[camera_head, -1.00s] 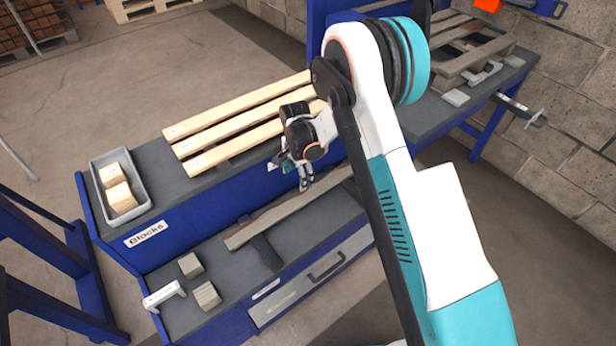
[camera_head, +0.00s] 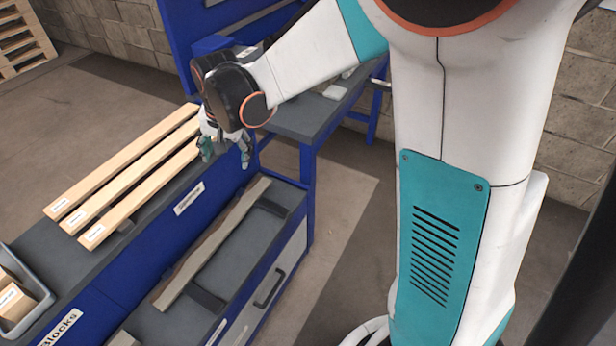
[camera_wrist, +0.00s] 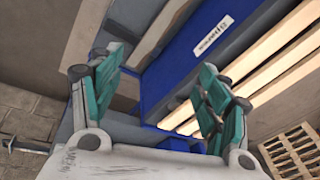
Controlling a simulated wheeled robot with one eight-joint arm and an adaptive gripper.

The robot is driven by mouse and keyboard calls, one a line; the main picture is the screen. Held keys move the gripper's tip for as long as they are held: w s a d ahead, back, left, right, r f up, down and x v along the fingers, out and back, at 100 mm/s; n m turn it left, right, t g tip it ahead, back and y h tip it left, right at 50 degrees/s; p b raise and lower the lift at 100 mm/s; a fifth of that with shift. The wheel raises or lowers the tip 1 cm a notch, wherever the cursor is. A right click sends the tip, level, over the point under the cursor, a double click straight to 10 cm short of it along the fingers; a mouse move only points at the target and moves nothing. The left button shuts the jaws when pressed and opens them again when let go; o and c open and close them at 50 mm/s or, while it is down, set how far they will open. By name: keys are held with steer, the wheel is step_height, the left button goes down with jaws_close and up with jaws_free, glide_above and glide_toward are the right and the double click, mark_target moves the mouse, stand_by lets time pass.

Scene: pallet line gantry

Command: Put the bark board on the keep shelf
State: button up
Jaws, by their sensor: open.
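A rough grey-brown board (camera_head: 212,245), which looks like the bark board, lies on two dark supports on the lower grey deck (camera_head: 245,262) of the blue bench. Part of it also shows in the wrist view (camera_wrist: 158,32). My gripper (camera_head: 226,155) is open and empty, above the far end of the bench, past the board's far end in the picture and apart from it. Its spread teal fingers show in the wrist view (camera_wrist: 160,97). No sign readable as "keep" is in view, so I cannot tell which surface is the keep shelf.
Several pale boards (camera_head: 130,190) lie on the upper grey deck. A grey bin (camera_head: 28,318) with wooden blocks stands at its near left, by the "Blocks" label (camera_head: 62,328). Another bench (camera_head: 310,120) stands behind. Open floor (camera_head: 335,215) lies right of the bench.

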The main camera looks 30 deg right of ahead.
steer(key=s+d+r+n+t, duration=0.25)
steer(key=s+d+r, duration=0.35)
steer(key=s+r, duration=0.5)
steer(key=s+d+f+n+t, duration=0.1)
steer(key=s+d+n, duration=0.3)
steer(key=s, duration=0.9)
steer(key=shift+f+t+h, duration=0.3)
steer(key=shift+f+t, duration=0.05)
steer(key=shift+f, duration=0.3)
